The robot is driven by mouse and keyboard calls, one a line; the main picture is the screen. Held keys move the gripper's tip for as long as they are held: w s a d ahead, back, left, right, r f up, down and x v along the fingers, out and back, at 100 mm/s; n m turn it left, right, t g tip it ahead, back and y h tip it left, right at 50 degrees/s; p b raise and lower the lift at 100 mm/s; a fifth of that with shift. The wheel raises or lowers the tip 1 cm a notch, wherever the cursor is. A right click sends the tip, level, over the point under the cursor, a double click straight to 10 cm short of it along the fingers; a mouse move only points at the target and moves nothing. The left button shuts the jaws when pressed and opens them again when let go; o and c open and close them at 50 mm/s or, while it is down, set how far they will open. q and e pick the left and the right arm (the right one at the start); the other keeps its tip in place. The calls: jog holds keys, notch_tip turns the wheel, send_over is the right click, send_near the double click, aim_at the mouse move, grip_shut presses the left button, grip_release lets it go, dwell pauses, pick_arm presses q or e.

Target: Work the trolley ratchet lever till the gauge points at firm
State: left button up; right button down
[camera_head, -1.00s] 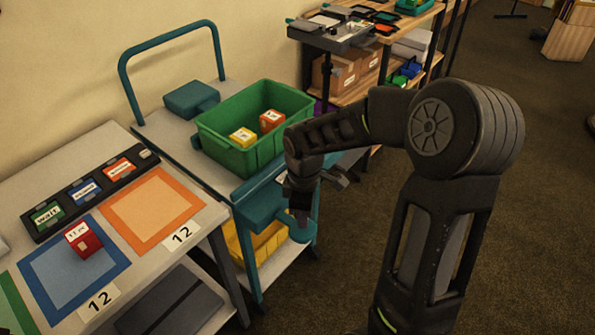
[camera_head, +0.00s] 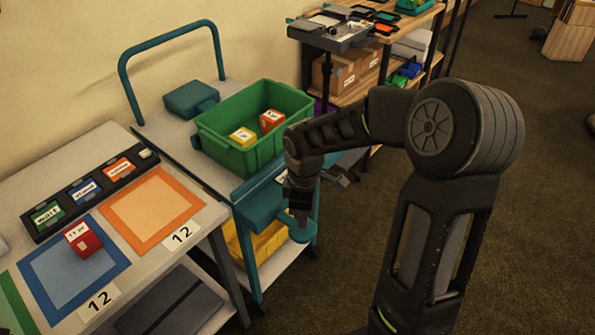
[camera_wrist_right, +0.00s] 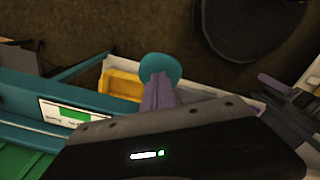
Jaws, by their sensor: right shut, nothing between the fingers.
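The trolley (camera_head: 180,134) stands at the centre left, with a teal block on its near end. A round teal pad (camera_head: 303,234), which looks like the end of the ratchet lever, sticks out there. My right gripper (camera_head: 300,222) points down at the pad, shut and empty. In the right wrist view the gripper's fingertips (camera_wrist_right: 160,82) meet or overlap the teal pad (camera_wrist_right: 160,67); I cannot tell whether they press on it. A white label with a green band (camera_wrist_right: 66,114), perhaps the gauge, shows at left; its pointer is not readable. My left gripper is out of view.
A green crate (camera_head: 222,150) on the trolley holds a yellow box (camera_head: 243,137) and an orange box (camera_head: 271,121). A yellow bin (camera_head: 262,243) sits on the lower shelf. A table (camera_head: 75,155) with coloured squares and a red box (camera_head: 83,240) stands at left. Floor at right is open.

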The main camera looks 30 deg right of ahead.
aim_at(303, 231)
jog(key=shift+f+b, duration=2)
jog(key=shift+f, duration=0.8)
notch_tip(303, 231, up, 9)
jog(key=p, duration=0.7)
jog(key=shift+r, duration=0.2)
jog(key=shift+f, duration=0.1)
